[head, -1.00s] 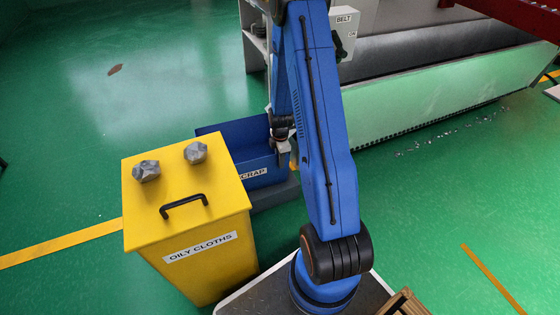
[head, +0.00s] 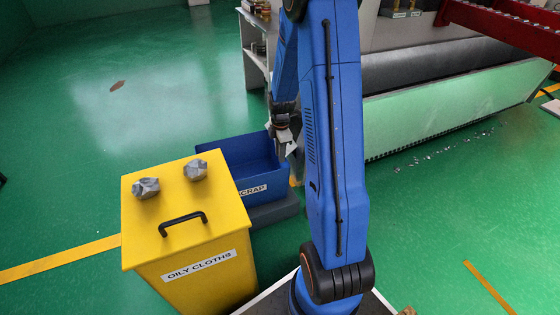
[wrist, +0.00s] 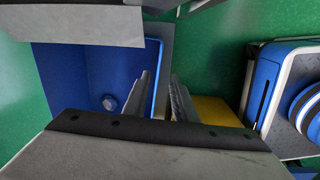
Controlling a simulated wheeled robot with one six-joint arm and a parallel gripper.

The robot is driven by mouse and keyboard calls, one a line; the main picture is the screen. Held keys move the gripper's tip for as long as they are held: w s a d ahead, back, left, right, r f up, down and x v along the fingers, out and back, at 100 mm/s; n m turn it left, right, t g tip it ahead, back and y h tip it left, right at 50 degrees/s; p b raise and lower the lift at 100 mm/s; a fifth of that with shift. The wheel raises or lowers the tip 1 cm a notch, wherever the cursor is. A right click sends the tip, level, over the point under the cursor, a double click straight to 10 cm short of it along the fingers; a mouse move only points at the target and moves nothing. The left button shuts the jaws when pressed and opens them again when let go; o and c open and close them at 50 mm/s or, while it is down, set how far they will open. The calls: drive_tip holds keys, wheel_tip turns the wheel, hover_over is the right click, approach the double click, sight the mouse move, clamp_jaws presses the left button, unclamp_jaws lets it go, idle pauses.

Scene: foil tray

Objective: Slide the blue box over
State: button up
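The blue box (head: 230,141), labelled SCRAP, is an open-topped bin on a dark grey base (head: 277,212), behind and right of the yellow bin. In the wrist view the box (wrist: 62,65) fills the left side, with a small round grey lump (wrist: 109,103) inside it. My gripper (head: 288,146) is over the right end of the box in the head view. In the wrist view my gripper (wrist: 160,92) is open, its two fingers apart near the box's right wall, whose rim seems to run between them. Whether a finger touches the wall is hidden.
The yellow OILY CLOTHS bin (head: 201,234) stands close in front, with two grey lumps (head: 145,187) on its lid. A belt machine (head: 440,110) stands at the back right. A shelf (head: 255,55) is behind the box. Green floor at left is mostly clear.

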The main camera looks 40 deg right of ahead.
drive_tip(key=shift+r, duration=1.05)
drive_tip(key=s+a+r+m+t, duration=0.1)
drive_tip(key=s+a+r+m, duration=0.4)
drive_tip(key=r, duration=0.5)
drive_tip(key=s+a+r+m+t, duration=0.1)
drive_tip(key=s+a+r+m, duration=0.1)
drive_tip(key=s+a+r, duration=0.6)
drive_tip(key=s+a+r+m+t, duration=0.1)
drive_tip(key=s+a+r+m, duration=0.3)
drive_tip(key=s, duration=0.4)
drive_tip(key=s+a+r+m+t, duration=0.1)
drive_tip(key=s+a+r+m, duration=0.2)
drive_tip(key=s+r, duration=0.3)
drive_tip(key=shift+s+a+m, duration=0.35)
drive_tip(key=shift+s+m, duration=0.15)
drive_tip(key=shift+s, duration=0.65)
